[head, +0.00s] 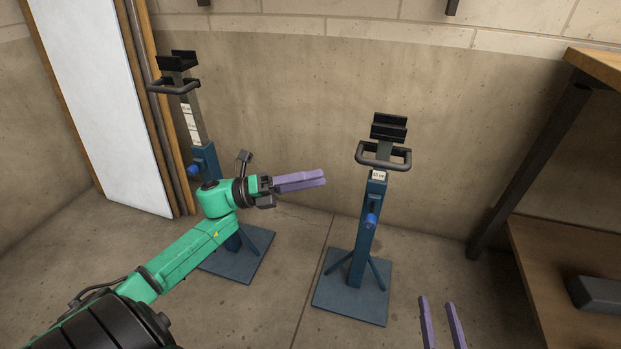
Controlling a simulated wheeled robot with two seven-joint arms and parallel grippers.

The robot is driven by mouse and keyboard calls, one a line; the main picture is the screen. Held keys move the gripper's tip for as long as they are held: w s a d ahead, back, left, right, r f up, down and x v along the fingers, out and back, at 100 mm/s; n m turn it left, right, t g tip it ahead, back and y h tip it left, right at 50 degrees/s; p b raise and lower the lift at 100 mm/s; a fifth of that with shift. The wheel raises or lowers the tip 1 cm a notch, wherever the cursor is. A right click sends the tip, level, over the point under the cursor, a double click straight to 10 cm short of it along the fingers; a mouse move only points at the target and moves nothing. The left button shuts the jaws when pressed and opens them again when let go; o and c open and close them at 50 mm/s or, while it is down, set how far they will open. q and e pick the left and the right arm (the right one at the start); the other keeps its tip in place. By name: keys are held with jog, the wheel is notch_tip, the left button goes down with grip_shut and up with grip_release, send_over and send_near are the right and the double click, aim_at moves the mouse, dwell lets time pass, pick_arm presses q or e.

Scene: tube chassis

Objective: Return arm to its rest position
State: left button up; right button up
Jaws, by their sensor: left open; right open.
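My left arm, green and black, reaches in from the lower left. Its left gripper (318,177) has pale purple fingers that point right, in the space between two stands in the picture. It is empty and touches nothing that I can see. Only the two purple fingers of my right gripper (437,301) show at the bottom right edge, spread apart with nothing between them; the rest of that arm is out of the picture.
A blue stand with a black cradle (389,128) rises right of centre on a square base (350,299). A similar stand (204,160) is behind my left arm. A white panel (95,90) leans at the left. A wooden shelf unit (560,270) is at the right.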

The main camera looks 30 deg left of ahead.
pick_arm(q)
jog(key=d+f+n+t+y+p, duration=0.45)
jog(key=f+n, duration=0.45)
jog(key=n, duration=0.7)
jog(key=s+d+f+n+g+y+p, duration=0.2)
jog(key=s+d+f+n+g+y, duration=0.35)
jog(key=s+d+f+n, duration=1.05)
pick_arm(e)
jog(key=s+f+g, duration=0.5)
jog(key=s, duration=0.4)
pick_arm(q)
jog(key=s+a+r+g+y+p, duration=0.3)
jog(key=s+a+p, duration=0.6)
jog(key=p, duration=0.9)
jog(key=s+a+r+n+g+y+p, duration=0.1)
jog(key=s+a+r+g+y+p, duration=0.3)
jog(key=s+a+p, duration=0.6)
jog(key=a+g+p, duration=0.2)
jog(key=p, duration=0.7)
jog(key=shift+r, duration=0.25)
pick_arm(e)
jog(key=s+d+r+g+h, duration=0.2)
jog(key=s+d+g, duration=0.3)
jog(key=s+d, duration=0.4)
jog(key=s+d+r+g+h, duration=0.2)
jog(key=s+d+g+h, duration=0.3)
jog(key=s+d, duration=0.5)
jog(key=shift+s+d+r+n, duration=0.2)
jog(key=shift+s+n, duration=0.1)
jog(key=shift+s, duration=0.95)
